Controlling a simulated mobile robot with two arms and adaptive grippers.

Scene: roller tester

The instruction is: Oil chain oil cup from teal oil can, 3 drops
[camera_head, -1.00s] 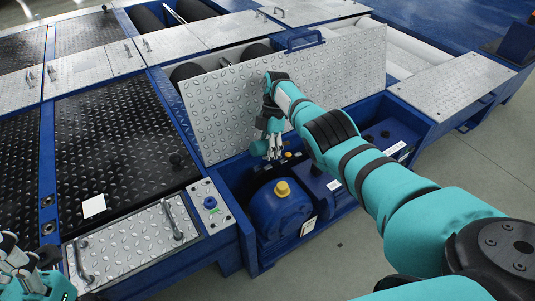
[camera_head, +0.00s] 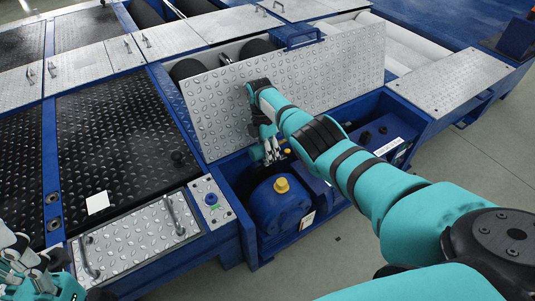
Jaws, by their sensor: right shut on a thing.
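My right gripper (camera_head: 270,158) reaches down into the open blue bay, in front of the raised tread-plate cover and just behind a blue rounded housing (camera_head: 280,207) with a yellow cap (camera_head: 281,185). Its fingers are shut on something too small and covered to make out. A small orange part (camera_head: 287,151) shows just right of the fingers. No oil can is clearly visible, and I cannot tell which part is the chain oil cup. My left gripper (camera_head: 20,256) is at the lower left edge, partly cut off; its opening is unclear.
The raised tread-plate cover (camera_head: 340,75) stands behind the bay. A panel with a blue button (camera_head: 211,199) is left of the bay, beside a handled tread-plate lid (camera_head: 135,240). A white card (camera_head: 97,203) lies on the black plate. Grey floor (camera_head: 345,262) is clear in front.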

